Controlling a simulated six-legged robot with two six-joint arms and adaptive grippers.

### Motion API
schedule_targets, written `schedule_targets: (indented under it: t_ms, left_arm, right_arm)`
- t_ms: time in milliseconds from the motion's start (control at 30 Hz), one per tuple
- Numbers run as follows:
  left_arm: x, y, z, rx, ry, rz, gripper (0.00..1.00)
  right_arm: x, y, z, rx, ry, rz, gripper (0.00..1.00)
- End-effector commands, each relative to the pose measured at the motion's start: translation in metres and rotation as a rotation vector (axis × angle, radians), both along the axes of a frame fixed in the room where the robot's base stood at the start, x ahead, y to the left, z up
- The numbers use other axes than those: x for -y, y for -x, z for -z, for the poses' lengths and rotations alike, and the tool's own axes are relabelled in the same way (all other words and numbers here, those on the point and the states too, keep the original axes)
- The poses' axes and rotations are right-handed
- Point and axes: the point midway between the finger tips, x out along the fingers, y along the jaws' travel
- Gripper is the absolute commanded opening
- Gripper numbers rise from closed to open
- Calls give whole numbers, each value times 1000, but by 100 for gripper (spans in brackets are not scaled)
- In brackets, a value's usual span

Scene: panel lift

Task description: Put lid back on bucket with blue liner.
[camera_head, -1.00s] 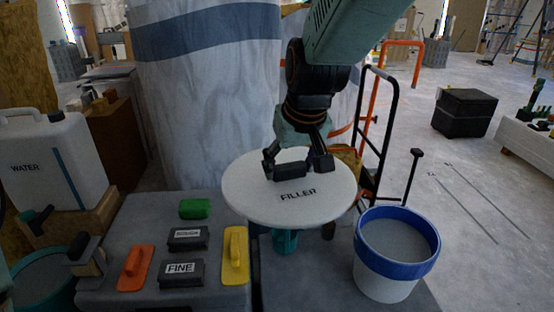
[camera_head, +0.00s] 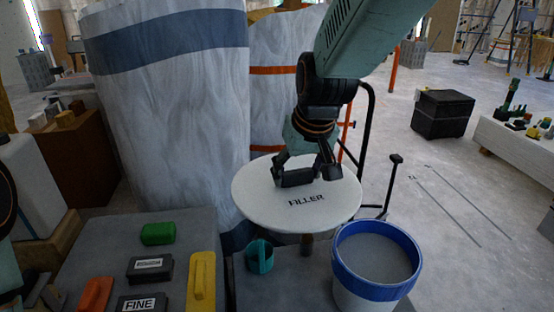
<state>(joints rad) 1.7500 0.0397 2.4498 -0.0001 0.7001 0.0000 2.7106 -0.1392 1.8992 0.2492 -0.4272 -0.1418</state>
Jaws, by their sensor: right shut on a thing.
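The round white lid (camera_head: 262,200) marked FILLER is held flat in the air, behind and to the left of the bucket. My right gripper (camera_head: 309,179) is shut on the dark handle on top of the lid. The white bucket with the blue liner (camera_head: 352,280) stands open at the front right of the grey bench, with grey filler visible inside. The lid's right edge is close to the bucket's rim in the picture, but the lid is not over the opening. My left gripper cannot be made out; only dark parts show at the left edge.
A teal cup (camera_head: 259,257) stands left of the bucket. A green block (camera_head: 158,233), a yellow float (camera_head: 201,281), an orange float (camera_head: 95,295) and labelled dark blocks (camera_head: 150,268) lie on the left bench. A black rail frame (camera_head: 367,130) stands behind the bucket.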

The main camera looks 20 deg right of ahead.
Motion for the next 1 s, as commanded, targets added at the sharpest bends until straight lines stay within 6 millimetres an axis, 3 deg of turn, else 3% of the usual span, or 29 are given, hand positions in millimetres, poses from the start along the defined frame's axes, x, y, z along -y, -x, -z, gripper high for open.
schedule_targets:
  t_ms: [267,500,800,1000]
  left_arm:
    - [0,0,-7,-1,0,-1,48]
    - [0,0,-14,-1,0,0,48]
    - [0,0,-20,0,0,-1,48]
    - [0,0,-22,0,0,0,48]
  right_arm:
    - [43,-33,40,-1,-6,-8,30]
    - [118,-54,103,-2,-6,29,30]
    - [218,-43,181,-2,-1,96,30]
    - [263,-26,215,1,1,122,30]
